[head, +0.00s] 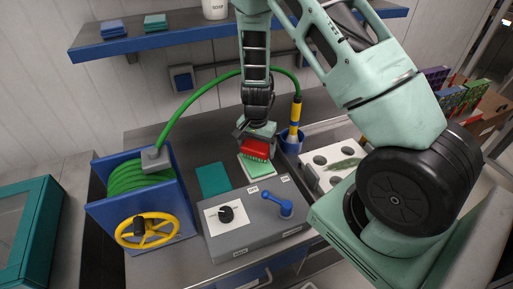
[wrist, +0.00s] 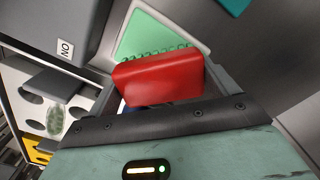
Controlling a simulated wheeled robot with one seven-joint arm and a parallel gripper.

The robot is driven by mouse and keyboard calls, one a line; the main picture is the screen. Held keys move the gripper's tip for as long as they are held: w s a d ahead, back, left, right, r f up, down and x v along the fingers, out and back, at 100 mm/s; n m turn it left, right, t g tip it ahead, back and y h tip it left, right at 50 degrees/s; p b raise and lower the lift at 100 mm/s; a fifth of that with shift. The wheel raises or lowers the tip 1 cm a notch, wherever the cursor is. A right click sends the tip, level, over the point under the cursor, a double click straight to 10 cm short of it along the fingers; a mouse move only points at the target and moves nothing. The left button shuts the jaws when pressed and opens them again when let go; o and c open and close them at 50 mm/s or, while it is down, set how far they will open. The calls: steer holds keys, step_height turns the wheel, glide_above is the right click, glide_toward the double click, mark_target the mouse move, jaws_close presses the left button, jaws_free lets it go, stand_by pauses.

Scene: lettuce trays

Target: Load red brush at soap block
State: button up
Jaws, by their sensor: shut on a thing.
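My gripper (head: 257,132) points down over the steel counter and is shut on the red brush (head: 256,149). In the wrist view the brush (wrist: 160,78) lies across between the fingers, with small bristle tufts along its far edge. The light green soap block (head: 257,168) sits on a pale base directly below and in front of the brush. In the wrist view the soap block (wrist: 152,36) shows just beyond the brush, which hides part of it. The brush is at or very close above the block; I cannot tell whether they touch.
A grey control box (head: 250,237) with a black knob and blue lever stands in front. A teal pad (head: 213,179) lies left of the block. A blue holder (head: 291,147) with a yellow-banded wand and a white holed tray (head: 316,184) stand right. A blue hose reel (head: 183,207) is left.

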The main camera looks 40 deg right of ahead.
mark_target(257, 145)
steer(key=shift+r+p, duration=1.5)
steer(key=shift+r, duration=0.65)
